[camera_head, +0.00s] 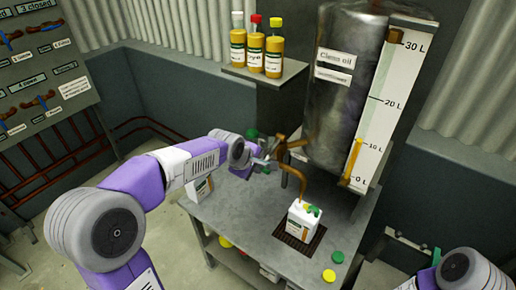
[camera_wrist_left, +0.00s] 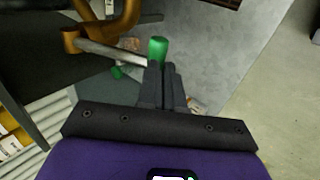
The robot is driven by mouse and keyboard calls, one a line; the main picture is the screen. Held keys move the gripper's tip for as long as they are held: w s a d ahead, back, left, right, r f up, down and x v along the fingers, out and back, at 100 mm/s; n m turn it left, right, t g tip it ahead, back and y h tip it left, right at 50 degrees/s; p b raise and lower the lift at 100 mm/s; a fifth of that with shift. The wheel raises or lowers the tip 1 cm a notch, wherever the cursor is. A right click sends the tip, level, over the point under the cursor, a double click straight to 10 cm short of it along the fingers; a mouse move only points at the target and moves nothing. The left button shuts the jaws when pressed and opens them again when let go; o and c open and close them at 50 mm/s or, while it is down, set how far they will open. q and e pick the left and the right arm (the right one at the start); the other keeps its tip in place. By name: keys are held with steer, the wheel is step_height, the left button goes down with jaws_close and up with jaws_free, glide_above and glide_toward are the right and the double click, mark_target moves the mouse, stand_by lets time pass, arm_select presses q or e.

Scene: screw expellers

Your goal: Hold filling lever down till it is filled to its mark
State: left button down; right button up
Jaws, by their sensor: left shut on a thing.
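The filling lever is a grey bar (camera_wrist_left: 110,52) with a green knob (camera_wrist_left: 157,48) in the left wrist view. My left gripper (camera_wrist_left: 163,68) is shut on the lever at its knob end. In the head view my left gripper (camera_head: 264,161) is beside the brass tap (camera_head: 283,149), and the lever is mostly hidden there. A curved spout (camera_head: 302,181) points down over a white container (camera_head: 303,222), which stands upright on a dark grate (camera_head: 291,241). The fill level inside the container is not clear. My right gripper is outside the view; only part of my right arm shows.
A grey tank (camera_head: 340,130) with a litre gauge (camera_head: 385,110) stands behind the tap; its yellow column reaches about 10 L. Several bottles stand on a shelf (camera_head: 262,80). Another white container (camera_head: 201,189) is at the table's left. Green and yellow caps lie at the front right.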

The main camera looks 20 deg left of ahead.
arm_select(q)
steer(key=shift+s+f, duration=0.1)
steer(key=shift+f, duration=0.3)
steer(key=p+v, duration=0.3)
steer(key=v, duration=1.1)
steer(key=shift+s+p, duration=0.3)
steer(key=shift+p, duration=0.05)
steer(key=shift+a, duration=0.1)
